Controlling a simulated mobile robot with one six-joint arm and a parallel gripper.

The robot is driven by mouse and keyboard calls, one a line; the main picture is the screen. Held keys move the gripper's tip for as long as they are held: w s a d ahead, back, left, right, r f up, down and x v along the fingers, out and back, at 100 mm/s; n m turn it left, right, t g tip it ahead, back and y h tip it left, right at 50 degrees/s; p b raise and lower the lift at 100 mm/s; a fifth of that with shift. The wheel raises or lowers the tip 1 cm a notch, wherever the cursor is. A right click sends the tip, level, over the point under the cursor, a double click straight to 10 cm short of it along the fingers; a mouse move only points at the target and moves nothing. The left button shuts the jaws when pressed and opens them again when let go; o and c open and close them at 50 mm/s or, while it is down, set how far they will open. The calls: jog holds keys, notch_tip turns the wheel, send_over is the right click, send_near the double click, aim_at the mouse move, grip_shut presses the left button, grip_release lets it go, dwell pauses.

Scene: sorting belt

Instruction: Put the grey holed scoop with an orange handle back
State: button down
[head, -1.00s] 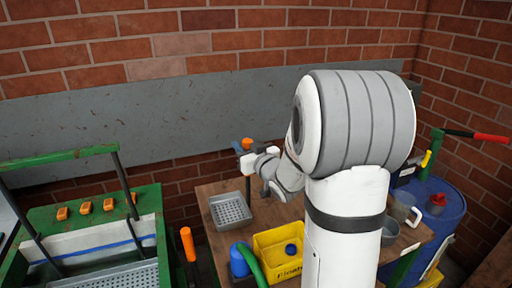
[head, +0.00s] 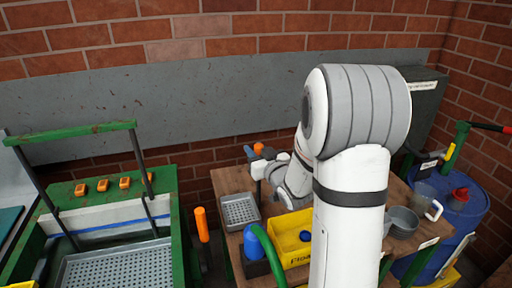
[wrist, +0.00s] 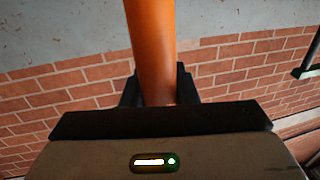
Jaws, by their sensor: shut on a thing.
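In the wrist view an orange handle (wrist: 152,45) stands between the two dark fingers of my gripper (wrist: 158,88), which is shut on it. In the head view my gripper (head: 259,164) is small, with the orange handle end (head: 258,148) showing just above it. A thin dark rod runs down from there toward a grey holed pan (head: 240,212), which looks like the scoop's head, over the left end of the wooden table (head: 228,180). I cannot tell whether the pan touches the table. My arm hides part of the table.
A yellow bin (head: 297,252) and a blue container (head: 256,240) are at the table's front. A green machine (head: 172,210) with a holed tray stands left. Another orange handle (head: 202,225) stands between them. A blue drum (head: 467,220) is right. A brick wall closes the back.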

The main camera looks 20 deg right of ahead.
jog(key=shift+f+b, duration=0.6)
jog(key=shift+b, duration=0.1)
dwell(0.4)
jog(key=c, duration=1.1)
grip_release()
jog(key=shift+o, duration=0.2)
